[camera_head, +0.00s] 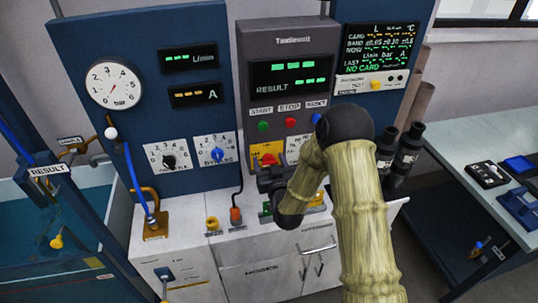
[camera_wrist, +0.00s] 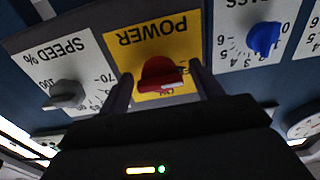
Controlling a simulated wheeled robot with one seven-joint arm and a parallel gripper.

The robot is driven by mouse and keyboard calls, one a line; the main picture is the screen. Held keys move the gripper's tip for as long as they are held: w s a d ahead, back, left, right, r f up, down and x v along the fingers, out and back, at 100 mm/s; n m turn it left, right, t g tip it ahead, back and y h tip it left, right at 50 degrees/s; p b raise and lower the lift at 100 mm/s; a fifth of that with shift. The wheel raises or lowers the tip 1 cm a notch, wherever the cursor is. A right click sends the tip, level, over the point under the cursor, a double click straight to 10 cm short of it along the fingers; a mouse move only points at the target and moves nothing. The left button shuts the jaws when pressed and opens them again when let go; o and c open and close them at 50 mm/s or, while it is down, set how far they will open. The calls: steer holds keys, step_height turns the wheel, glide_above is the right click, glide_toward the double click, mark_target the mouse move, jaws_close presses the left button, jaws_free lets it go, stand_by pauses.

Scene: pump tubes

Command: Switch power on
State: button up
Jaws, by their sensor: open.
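The power switch is a red knob (camera_wrist: 160,73) on a yellow plate (camera_wrist: 130,52) marked POWER, upside down in the wrist view. In the head view the yellow plate (camera_head: 257,148) shows just above my gripper (camera_head: 268,178), with a bit of red on it. In the wrist view my gripper (camera_wrist: 160,78) is open, with one dark finger on each side of the red knob. Nothing is held. I cannot tell whether the fingers touch the knob or stop short of it. Part of the lettering by the knob is hidden.
A grey SPEED % knob (camera_wrist: 64,94) and a blue BYPASS knob (camera_wrist: 263,38) flank the plate. START, STOP and RESET buttons (camera_head: 290,122) sit above it. The display (camera_head: 288,75) reads RESULT with green dashes. A white cabinet (camera_head: 255,265) stands below.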

steer(key=c, duration=1)
steer(key=shift+m+b, duration=0.4)
steer(key=shift+b, duration=0.25)
steer(key=m+b, duration=0.3)
steer(key=b, duration=0.1)
steer(key=shift+w+f, duration=0.1)
steer(key=shift+f, duration=0.1)
steer(key=m+b, duration=0.4)
steer(key=m, duration=0.1)
steer(key=shift+d, duration=0.1)
steer(key=m+b, duration=0.3)
steer(key=m, duration=0.1)
steer(key=shift+d+m, duration=0.1)
steer(key=shift+m, duration=0.2)
steer(key=m+b, duration=0.2)
steer(key=m, duration=0.2)
steer(key=shift+m, duration=0.3)
